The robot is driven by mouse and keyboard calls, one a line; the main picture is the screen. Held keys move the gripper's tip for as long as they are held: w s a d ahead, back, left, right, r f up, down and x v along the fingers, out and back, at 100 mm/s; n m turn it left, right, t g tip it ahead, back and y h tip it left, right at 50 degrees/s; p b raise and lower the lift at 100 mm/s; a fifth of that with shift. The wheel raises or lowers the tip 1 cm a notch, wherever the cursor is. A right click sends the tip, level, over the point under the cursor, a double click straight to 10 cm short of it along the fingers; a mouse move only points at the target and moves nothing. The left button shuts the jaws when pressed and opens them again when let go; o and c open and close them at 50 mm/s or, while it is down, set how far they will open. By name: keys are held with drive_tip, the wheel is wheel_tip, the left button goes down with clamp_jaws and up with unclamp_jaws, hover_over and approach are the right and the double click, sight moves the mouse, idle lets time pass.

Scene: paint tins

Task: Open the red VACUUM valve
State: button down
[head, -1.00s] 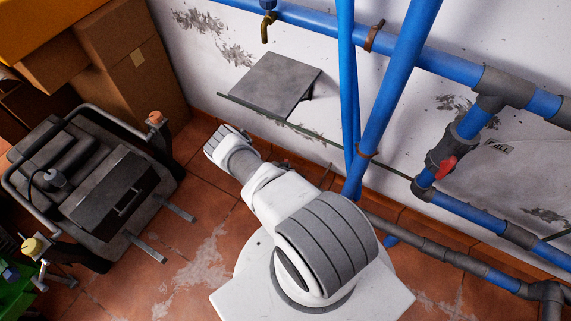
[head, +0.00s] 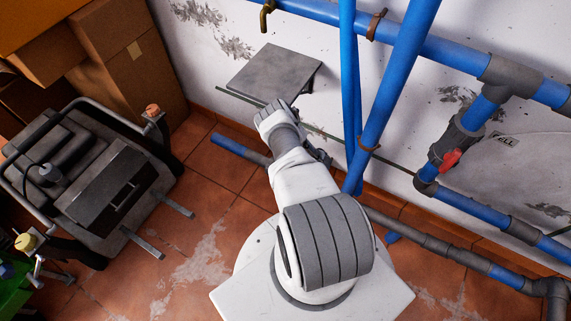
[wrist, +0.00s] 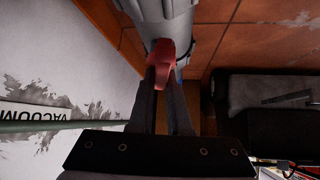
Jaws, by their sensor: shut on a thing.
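In the wrist view a red valve handle (wrist: 163,58) sits on a grey pipe fitting (wrist: 195,18). A white wall label reading VACUUM (wrist: 40,113) is at the left. My gripper (wrist: 165,82) is shut on the red handle, with a finger on either side of it. In the head view my arm hides this valve and the gripper's fingers.
Blue pipes (head: 381,110) stand close to the right of my arm. A grey wall shelf (head: 270,73) is beyond it. A dark wheeled machine (head: 100,195) and cardboard boxes (head: 120,60) are at the left.

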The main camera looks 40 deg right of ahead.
drive_tip(key=shift+w+n+y+b, duration=0.15)
drive_tip(key=shift+n+y+b, duration=0.7)
drive_tip(key=shift+n, duration=0.35)
drive_tip(key=shift+g, duration=0.3)
drive_tip(key=c, duration=0.9)
unclamp_jaws()
drive_tip(key=shift+o, duration=0.2)
drive_tip(key=shift+r, duration=0.1)
